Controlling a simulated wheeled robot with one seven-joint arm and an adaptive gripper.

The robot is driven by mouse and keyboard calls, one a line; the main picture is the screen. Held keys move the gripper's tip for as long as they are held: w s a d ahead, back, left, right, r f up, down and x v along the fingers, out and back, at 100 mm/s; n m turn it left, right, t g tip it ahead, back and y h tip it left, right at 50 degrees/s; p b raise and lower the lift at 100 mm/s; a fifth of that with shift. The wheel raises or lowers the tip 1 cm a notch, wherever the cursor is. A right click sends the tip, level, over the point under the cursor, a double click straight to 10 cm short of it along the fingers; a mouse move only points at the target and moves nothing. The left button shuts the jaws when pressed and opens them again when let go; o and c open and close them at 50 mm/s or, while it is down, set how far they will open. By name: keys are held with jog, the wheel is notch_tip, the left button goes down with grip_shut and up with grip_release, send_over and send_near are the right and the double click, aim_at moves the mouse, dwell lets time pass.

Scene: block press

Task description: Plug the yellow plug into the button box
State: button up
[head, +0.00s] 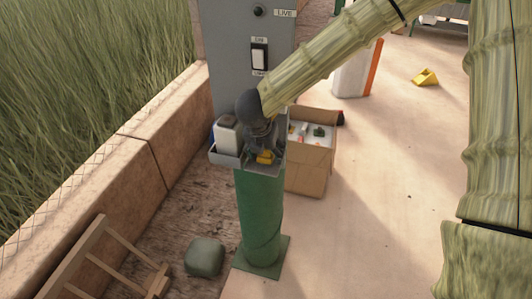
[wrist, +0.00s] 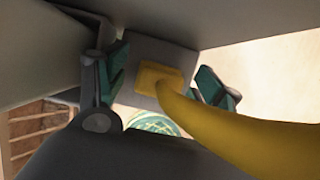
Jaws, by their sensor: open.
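The yellow plug (head: 265,157) shows low on the grey tray, just below my gripper (head: 262,138). In the wrist view my gripper (wrist: 164,80) is open, with one teal-padded finger on each side of the yellow plug (wrist: 152,80). A thick yellow cable curves from the plug to the lower right. The plug's square yellow body lies against a grey block (wrist: 172,53); I cannot tell whether it is seated in it. I cannot make out for certain which part is the button box. My gripper and wrist hide part of the tray in the head view.
A grey panel (head: 228,55) with a switch (head: 259,57) stands behind. An open cardboard box (head: 308,170) stands right; a wall (head: 105,170) runs left.

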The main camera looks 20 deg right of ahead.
jog(key=shift+f, duration=0.15)
jog(key=c, duration=1)
jog(key=shift+c, duration=0.2)
jog(key=shift+w+r+b, duration=0.1)
jog(key=shift+r+b, duration=0.3)
jog(key=shift+r, duration=0.3)
jog(key=shift+r+b, duration=0.4)
jog(key=shift+r, duration=0.5)
jog(key=s+a+r+b, duration=0.1)
jog(key=s+a+b, duration=0.1)
jog(key=s, duration=0.5)
jog(key=s+a+r+b, duration=0.1)
jog(key=s+a+b, duration=0.2)
jog(key=s, duration=0.4)
jog(key=shift+s+a, duration=0.4)
jog(key=shift+a, duration=0.35)
jog(key=shift+w+f, duration=0.1)
